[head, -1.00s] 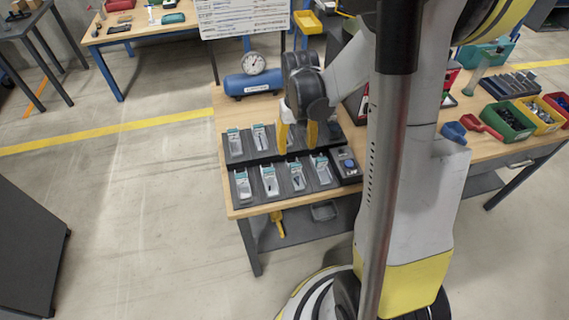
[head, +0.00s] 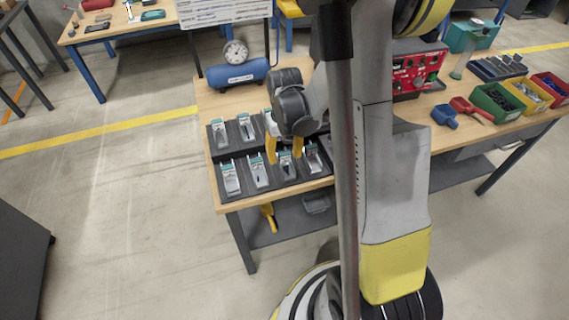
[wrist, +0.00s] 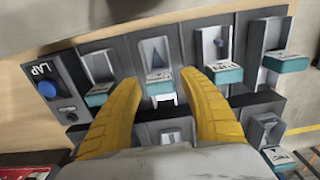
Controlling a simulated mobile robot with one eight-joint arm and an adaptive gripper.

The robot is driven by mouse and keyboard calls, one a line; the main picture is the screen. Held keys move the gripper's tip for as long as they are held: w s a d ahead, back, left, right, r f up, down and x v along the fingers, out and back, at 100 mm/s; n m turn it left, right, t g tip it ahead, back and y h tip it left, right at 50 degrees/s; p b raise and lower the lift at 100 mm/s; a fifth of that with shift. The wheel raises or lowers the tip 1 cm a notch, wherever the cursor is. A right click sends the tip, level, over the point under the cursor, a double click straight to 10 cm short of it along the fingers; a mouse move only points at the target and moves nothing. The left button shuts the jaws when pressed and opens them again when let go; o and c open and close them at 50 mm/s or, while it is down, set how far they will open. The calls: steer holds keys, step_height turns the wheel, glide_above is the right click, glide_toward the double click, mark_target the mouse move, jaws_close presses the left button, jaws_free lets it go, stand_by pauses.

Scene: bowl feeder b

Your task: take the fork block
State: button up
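Several pale blocks with teal labelled ends stand in two rows of a dark stepped rack (head: 225,143) on the bench. I cannot tell for certain which is the fork block. In the wrist view, a block with a dark triangular mark (wrist: 155,52) lies just beyond my fingertips, and a small white two-pronged shape (wrist: 167,98) shows between the fingers. My gripper (wrist: 160,82) is open and empty, its yellow fingers spread. In the head view my gripper (head: 285,150) is over the front row, partly hiding blocks there.
A panel with a blue button (wrist: 47,90) marked LAP is at the rack's left end in the wrist view. A blue air tank with a gauge (head: 238,73) stands behind the rack. Red, yellow and green bins (head: 505,100) and a red device (head: 418,70) are to the right.

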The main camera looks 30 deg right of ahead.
jaws_close()
steer(key=shift+r, duration=0.1)
